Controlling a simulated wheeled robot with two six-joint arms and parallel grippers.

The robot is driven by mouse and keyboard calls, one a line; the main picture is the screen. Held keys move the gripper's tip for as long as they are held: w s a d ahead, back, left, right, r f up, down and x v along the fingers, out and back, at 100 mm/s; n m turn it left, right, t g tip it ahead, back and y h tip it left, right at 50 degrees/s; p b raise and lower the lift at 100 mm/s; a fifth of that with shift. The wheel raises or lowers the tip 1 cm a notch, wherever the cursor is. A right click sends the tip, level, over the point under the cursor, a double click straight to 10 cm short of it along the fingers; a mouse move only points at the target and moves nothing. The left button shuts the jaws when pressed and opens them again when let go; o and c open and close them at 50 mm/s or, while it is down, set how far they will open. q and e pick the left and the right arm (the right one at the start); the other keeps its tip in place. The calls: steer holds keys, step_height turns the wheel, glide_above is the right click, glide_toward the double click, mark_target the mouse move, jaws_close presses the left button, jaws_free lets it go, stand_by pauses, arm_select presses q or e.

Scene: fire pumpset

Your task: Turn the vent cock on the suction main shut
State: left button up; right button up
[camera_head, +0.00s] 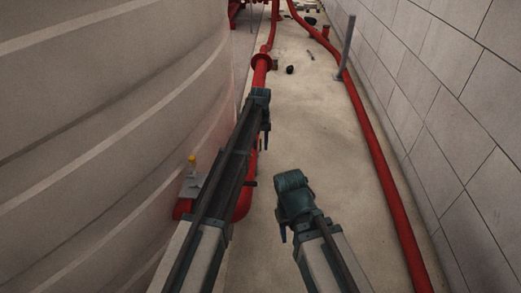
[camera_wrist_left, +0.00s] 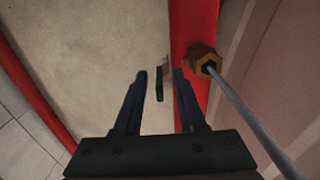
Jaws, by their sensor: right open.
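The red suction main (camera_head: 262,68) runs along the tank's foot and passes under my left arm. In the left wrist view the red pipe (camera_wrist_left: 195,30) carries a brass hexagonal fitting (camera_wrist_left: 202,62) with a thin grey rod. A small green-tipped lever (camera_wrist_left: 160,86), seemingly the cock's handle, shows beside the pipe. My left gripper (camera_head: 265,128) is open at the pipe; its two fingers (camera_wrist_left: 161,88) stand apart on either side of the lever in the picture. I cannot tell whether they reach its depth. My right gripper (camera_head: 284,222) is open and empty over the floor.
A large pale ribbed tank (camera_head: 110,100) fills the left. A second red pipe (camera_head: 380,160) runs along the block wall (camera_head: 460,90) on the right, with a grey post (camera_head: 346,50) beside it. The concrete floor (camera_head: 325,130) between is mostly clear.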

arm_select(q)
jaws_close()
stand_by(1.5)
